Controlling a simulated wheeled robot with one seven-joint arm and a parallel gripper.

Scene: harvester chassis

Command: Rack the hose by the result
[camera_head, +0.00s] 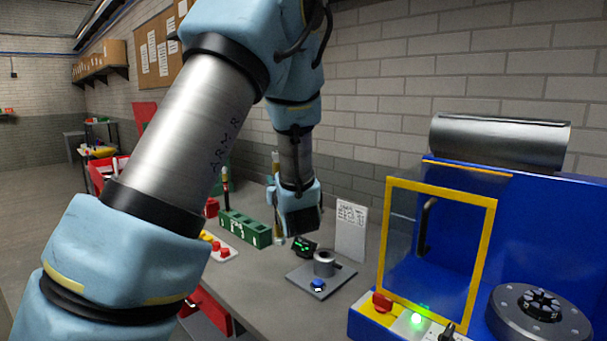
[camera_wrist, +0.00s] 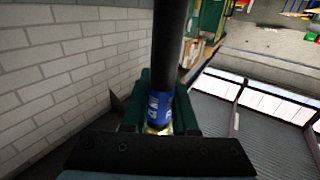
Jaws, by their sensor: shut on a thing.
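My gripper (camera_head: 277,208) is shut on the hose (camera_wrist: 170,50). In the wrist view the hose is black with a blue printed band and a brass-coloured end, and it stands between the green fingers (camera_wrist: 165,110). In the head view the held hose (camera_head: 276,165) looks upright, partly hidden by my wrist, above the bench. A green rack (camera_head: 245,230) with marked slots stands to the left of my gripper. Another dark hose (camera_head: 225,182) stands upright at the rack. A test plate (camera_head: 300,276) with a metal cup (camera_head: 323,264) and a blue button (camera_head: 318,285) lies to the lower right.
A small display (camera_head: 303,246) glows green beside the plate; its reading is too small. A written card (camera_head: 350,228) stands behind. A blue machine (camera_head: 460,200) with a yellow-framed door (camera_head: 440,196) and green lamp (camera_head: 416,320) fills the right.

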